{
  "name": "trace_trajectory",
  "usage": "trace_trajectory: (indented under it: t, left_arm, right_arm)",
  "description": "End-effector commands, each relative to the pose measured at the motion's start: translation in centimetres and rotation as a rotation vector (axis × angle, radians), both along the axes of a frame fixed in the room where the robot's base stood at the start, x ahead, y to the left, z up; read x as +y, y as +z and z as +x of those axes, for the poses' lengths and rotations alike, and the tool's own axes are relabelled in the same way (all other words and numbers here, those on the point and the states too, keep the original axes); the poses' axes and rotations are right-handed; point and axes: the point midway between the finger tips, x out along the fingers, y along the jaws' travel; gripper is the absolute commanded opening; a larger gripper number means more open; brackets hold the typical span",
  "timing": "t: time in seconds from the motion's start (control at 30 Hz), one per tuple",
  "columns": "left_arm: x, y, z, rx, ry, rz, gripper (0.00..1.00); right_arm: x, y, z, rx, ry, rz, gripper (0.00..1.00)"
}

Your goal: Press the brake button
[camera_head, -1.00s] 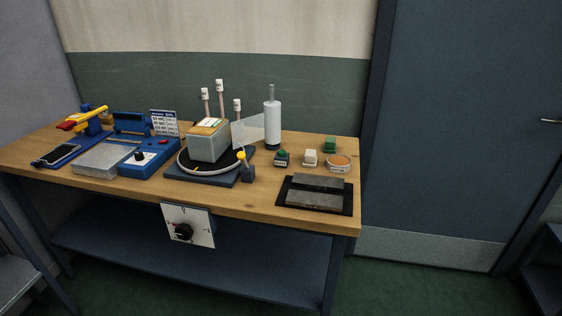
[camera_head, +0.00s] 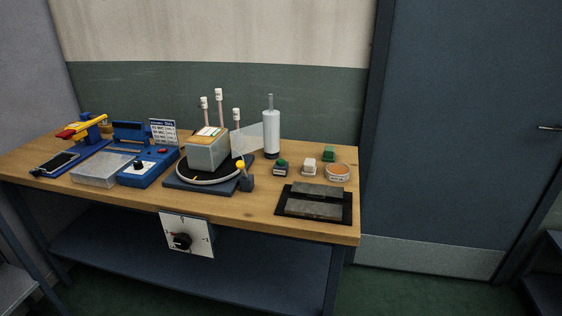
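No button carries a label that I can read as brake. A dark box with a round green button (camera_head: 281,163) stands on the bench right of the turntable. A small white block (camera_head: 309,165) and a green block (camera_head: 328,154) stand just right of it. A small red button (camera_head: 162,151) sits on the blue machine (camera_head: 146,173) at left, above a black knob (camera_head: 139,164). A white panel (camera_head: 198,241) with a black and red rotary knob (camera_head: 181,241) hangs on the bench front. Neither of my grippers is in view.
The wooden bench (camera_head: 262,212) also bears a turntable (camera_head: 205,186) with a grey block (camera_head: 207,152), a yellow-tipped lever (camera_head: 243,172), a white cylinder (camera_head: 270,134), an orange-topped dish (camera_head: 337,172) and a black tray (camera_head: 345,203) with grey slabs. A blue door (camera_head: 465,120) is at right.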

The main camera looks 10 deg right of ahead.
Motion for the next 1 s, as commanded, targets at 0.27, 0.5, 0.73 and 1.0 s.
trace_trajectory:
  t: [0.27,0.5,0.73,1.0]
  left_arm:
    - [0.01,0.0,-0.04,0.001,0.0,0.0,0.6]
    - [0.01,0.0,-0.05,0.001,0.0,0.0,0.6]
    - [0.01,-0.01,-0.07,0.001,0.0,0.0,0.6]
    - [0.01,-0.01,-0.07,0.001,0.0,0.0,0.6]
  right_arm:
    - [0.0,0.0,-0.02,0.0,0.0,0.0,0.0]
    - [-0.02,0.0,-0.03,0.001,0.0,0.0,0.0]
    - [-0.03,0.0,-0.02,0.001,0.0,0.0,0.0]
    - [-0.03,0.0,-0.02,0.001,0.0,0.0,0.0]
